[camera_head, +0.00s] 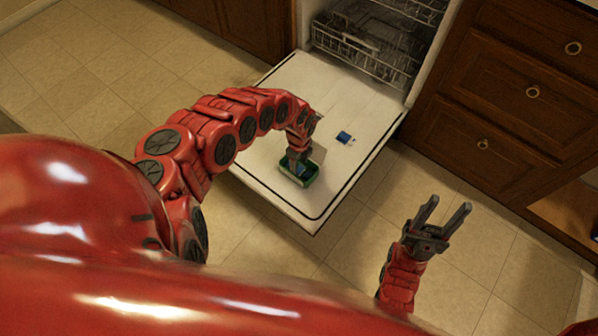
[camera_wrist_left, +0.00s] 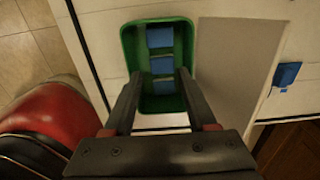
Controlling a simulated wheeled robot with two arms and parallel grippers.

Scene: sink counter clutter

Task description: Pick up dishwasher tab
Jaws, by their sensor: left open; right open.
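A small green box (camera_head: 311,176) sits on the lowered dishwasher door. In the left wrist view the green box (camera_wrist_left: 128,48) is open at the top, with several blue dishwasher tabs (camera_wrist_left: 161,64) inside in a row. A single blue tab (camera_head: 344,137) lies apart on the door, and it also shows in the left wrist view (camera_wrist_left: 287,73). My left gripper (camera_wrist_left: 155,75) is open, pointing down at the green box, its fingers on either side of the tabs. My right gripper (camera_head: 448,217) is open and empty, over the floor at the right.
The lowered dishwasher door (camera_head: 317,90) is mostly bare. The wire rack (camera_head: 365,55) is inside the dishwasher behind it. Wooden drawers (camera_head: 505,95) stand to the right. Tiled floor (camera_head: 80,75) is clear on both sides of the door.

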